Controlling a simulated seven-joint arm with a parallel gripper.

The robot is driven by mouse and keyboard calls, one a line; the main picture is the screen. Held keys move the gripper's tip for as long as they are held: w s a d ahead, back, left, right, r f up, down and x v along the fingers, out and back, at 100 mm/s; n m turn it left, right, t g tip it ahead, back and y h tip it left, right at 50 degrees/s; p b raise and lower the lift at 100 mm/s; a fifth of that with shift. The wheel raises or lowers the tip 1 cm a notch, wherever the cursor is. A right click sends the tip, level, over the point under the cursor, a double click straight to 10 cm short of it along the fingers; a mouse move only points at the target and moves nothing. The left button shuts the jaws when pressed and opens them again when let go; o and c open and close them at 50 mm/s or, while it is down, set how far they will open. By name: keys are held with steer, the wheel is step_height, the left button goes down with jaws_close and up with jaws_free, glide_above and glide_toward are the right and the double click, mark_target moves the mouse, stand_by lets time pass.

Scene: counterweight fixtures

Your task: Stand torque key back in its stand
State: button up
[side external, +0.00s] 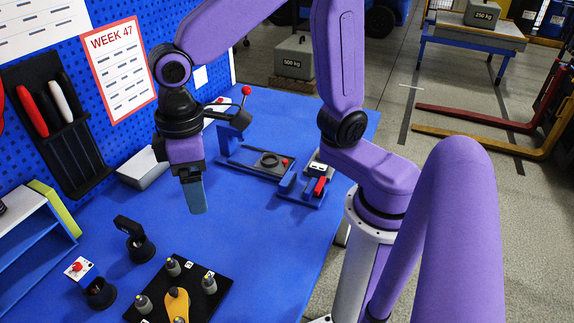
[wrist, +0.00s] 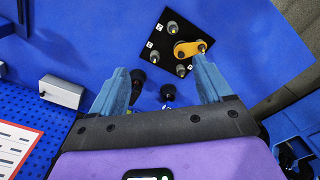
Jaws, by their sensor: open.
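My gripper (side external: 196,205) is open and empty, pointing down well above the blue table. In the wrist view its two blue fingers (wrist: 160,76) stand wide apart. A black round holder (side external: 140,248) with a black upright piece (side external: 126,227) stands on the table. A second black cup-like holder (side external: 99,293) stands nearer the camera. Both dark holders show between the fingers in the wrist view, one at the right (wrist: 168,91). An orange flat lever (side external: 177,303) lies on a black plate with grey pegs (side external: 208,284). I cannot tell for certain which piece is the torque key.
A black plate (wrist: 160,55) carries several pegs with white labels. A blue fixture (side external: 250,160) with red-knobbed levers is at the back. A white box (side external: 143,168) is by the pegboard. A blue shelf (side external: 30,240) stands at the left. The table's middle is clear.

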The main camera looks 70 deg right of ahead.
steer(key=s+d+f+n, duration=0.2)
steer(key=s+d+n, duration=0.2)
steer(key=s+d, duration=0.9)
steer(key=shift+s+d+f, duration=0.3)
steer(key=shift+s+f, duration=0.05)
steer(key=shift+s, duration=0.05)
stand_by(0.4)
